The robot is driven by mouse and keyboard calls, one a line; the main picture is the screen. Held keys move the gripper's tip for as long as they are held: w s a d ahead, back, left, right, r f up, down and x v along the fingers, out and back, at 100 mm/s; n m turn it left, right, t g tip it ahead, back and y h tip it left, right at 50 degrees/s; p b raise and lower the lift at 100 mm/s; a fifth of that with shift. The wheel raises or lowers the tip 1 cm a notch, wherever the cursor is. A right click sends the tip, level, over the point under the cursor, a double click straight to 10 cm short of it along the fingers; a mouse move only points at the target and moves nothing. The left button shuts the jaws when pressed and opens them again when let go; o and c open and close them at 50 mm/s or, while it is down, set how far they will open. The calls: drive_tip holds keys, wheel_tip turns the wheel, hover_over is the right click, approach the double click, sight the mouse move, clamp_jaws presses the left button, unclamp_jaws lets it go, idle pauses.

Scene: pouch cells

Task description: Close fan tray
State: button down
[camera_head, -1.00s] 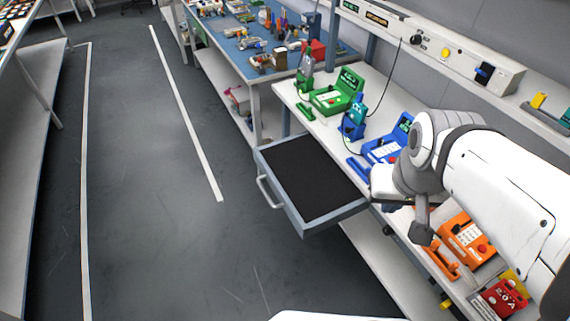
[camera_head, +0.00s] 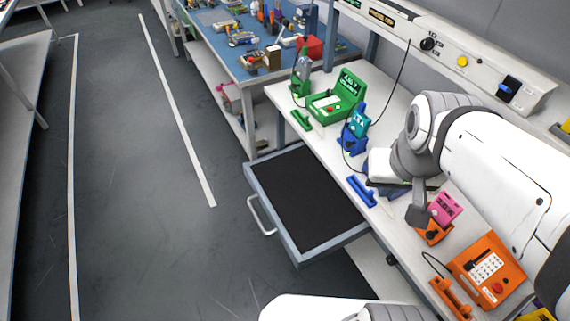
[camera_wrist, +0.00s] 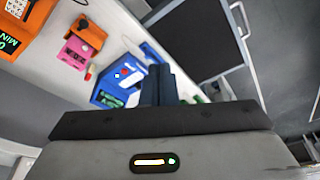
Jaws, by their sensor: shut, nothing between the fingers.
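The fan tray (camera_head: 312,201) is a blue-grey drawer with a dark floor, pulled out from under the white bench. Its pale handle (camera_head: 261,216) is on the outer left side. In the wrist view the tray (camera_wrist: 198,44) is at upper middle, with the handle (camera_wrist: 240,20) to its right. My gripper (camera_wrist: 164,72) shows its dark fingers together and empty, with the tray beyond them and apart. In the head view my arm's end is over the bench, right of the tray, and the fingertips cannot be made out.
The bench holds a green device (camera_head: 338,97), a blue holder (camera_head: 354,146), a pink-and-orange device (camera_head: 441,213) and an orange device (camera_head: 487,270). A blue-topped table (camera_head: 245,78) stands behind. The floor (camera_head: 150,220) left of the tray is clear.

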drive_tip(key=n+g+h+b, duration=0.3)
drive_tip(key=n+h+b, duration=0.1)
drive_tip(key=n+b, duration=0.8)
hover_over(287, 249)
drive_tip(key=s+d+p, duration=0.1)
drive_tip(key=s+d, duration=0.1)
drive_tip(key=d, duration=0.2)
wheel_tip(287, 249, down, 16)
drive_tip(key=n, duration=0.1)
drive_tip(key=s+a+f+n+t+h+b, duration=0.2)
drive_tip(key=s+a+f+n+b, duration=0.15)
drive_tip(key=a+f+n, duration=0.35)
drive_tip(key=s+a+f+n+t+h+b, duration=0.2)
drive_tip(key=a+f+n+t+b, duration=0.15)
drive_tip(key=a+f, duration=0.4)
drive_tip(key=shift+n+g, duration=0.25)
drive_tip(key=shift+n, duration=0.3)
drive_tip(key=b+x, duration=0.1)
drive_tip(key=x, duration=0.2)
drive_tip(key=w+r+x, duration=0.1)
drive_tip(key=x, duration=0.3)
drive_tip(key=b+x, duration=0.1)
drive_tip(key=x, duration=0.2)
drive_tip(key=shift+w+d+r+b, duration=0.1)
drive_tip(key=shift+w+d+b, duration=0.25)
drive_tip(key=shift+d, duration=0.1)
drive_tip(key=shift+w+d, duration=0.25)
drive_tip(key=shift+d, duration=0.1)
